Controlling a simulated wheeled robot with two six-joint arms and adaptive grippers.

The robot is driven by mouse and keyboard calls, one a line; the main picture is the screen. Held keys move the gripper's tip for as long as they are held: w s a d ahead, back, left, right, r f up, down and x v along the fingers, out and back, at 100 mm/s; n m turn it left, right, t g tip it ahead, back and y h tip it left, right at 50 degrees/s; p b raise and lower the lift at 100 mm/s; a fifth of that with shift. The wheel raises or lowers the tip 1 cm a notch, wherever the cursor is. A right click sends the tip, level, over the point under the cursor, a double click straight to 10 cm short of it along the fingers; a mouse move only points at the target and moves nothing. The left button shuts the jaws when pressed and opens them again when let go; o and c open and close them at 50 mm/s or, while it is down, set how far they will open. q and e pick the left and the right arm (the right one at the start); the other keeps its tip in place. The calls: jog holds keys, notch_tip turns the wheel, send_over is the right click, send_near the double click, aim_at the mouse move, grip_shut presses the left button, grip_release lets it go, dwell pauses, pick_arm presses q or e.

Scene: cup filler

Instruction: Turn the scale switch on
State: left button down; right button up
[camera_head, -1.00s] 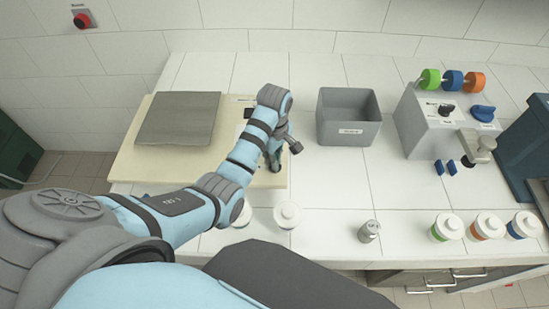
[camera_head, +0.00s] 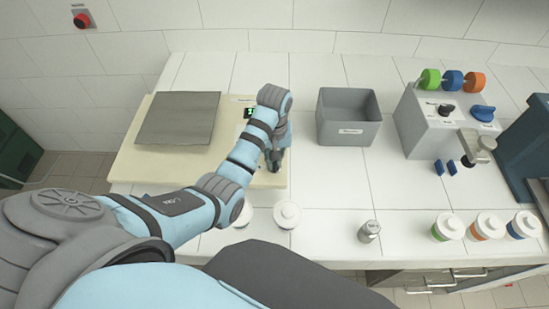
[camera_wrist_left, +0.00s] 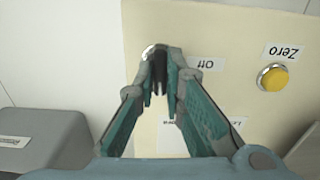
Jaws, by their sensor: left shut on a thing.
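The scale (camera_head: 135,163) is a cream base with a grey weighing plate (camera_head: 178,118) at the left of the counter. Its small display (camera_head: 248,113) shows green beside my arm. My left gripper (camera_head: 274,163) is down at the front right of the scale. In the left wrist view, the left gripper (camera_wrist_left: 160,72) is shut on the dark scale switch (camera_wrist_left: 157,65), which is mostly hidden between the fingertips. An upside-down "Off" label (camera_wrist_left: 205,63) is beside it. A yellow button (camera_wrist_left: 272,77) with a "Zero" label is farther right. My right gripper is out of view.
A grey bin (camera_head: 348,125) stands right of the scale, close to my left wrist. Two white lidded cups (camera_head: 288,214) and a small metal container (camera_head: 369,231) are near the front edge. A filler machine (camera_head: 430,125) and several colour-banded cups (camera_head: 487,226) are at right.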

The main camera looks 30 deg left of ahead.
pick_arm(q)
jog(key=shift+m, duration=0.3)
jog(key=c, duration=1.7)
grip_release()
